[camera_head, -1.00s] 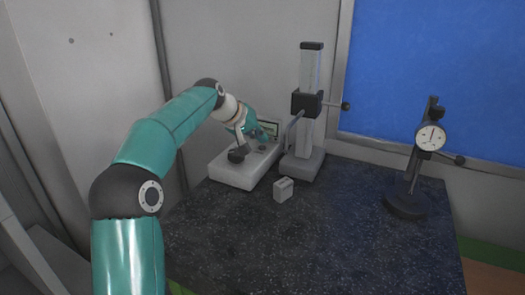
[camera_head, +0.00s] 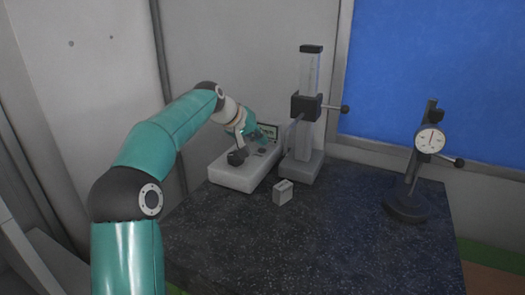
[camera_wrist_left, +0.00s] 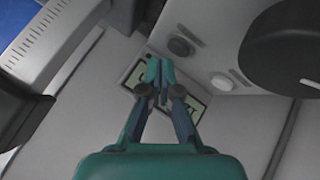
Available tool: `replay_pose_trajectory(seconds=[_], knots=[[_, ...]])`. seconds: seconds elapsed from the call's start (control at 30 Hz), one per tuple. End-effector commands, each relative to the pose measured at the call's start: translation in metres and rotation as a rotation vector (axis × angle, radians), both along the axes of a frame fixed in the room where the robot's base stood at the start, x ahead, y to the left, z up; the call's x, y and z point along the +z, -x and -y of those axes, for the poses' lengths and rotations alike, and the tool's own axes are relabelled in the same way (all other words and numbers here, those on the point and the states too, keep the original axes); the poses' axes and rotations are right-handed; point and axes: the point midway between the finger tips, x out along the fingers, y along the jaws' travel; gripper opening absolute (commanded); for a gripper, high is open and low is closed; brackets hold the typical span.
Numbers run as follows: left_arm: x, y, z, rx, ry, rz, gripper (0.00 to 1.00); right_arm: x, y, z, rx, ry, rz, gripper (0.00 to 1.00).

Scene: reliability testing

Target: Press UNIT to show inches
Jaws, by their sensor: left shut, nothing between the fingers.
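The light grey readout box (camera_head: 236,178) stands at the back left of the dark table, with its small display (camera_head: 269,130) at the far end. My left gripper (camera_head: 262,141) is shut and empty above the box, in front of the display. In the left wrist view the shut fingertips (camera_wrist_left: 160,66) cover part of the display (camera_wrist_left: 138,76). Two round buttons show there, a dark grey one (camera_wrist_left: 180,46) and a lighter one (camera_wrist_left: 221,82), both to the right of the fingertips. Their labels are too small to read, so I cannot tell which is UNIT. Contact with a button is not visible.
A height stand (camera_head: 308,130) with a black clamp rises right beside the box. A small grey block (camera_head: 283,192) lies in front of it. A dial gauge on a stand (camera_head: 431,140) is at the right. The front of the dark table (camera_head: 330,245) is clear.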

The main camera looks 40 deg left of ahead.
Motion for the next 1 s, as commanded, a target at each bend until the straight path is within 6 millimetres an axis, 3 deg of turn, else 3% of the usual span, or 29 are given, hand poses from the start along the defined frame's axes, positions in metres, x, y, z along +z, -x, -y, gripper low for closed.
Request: replay_pose_trajectory(seconds=[1.0], knots=[[-0.0093, 0.0020, -0.0010, 0.002, 0.000, 0.000, 0.00, -0.0071, 0.0000, 0.0000, 0.000, 0.000, 0.000, 0.75]])
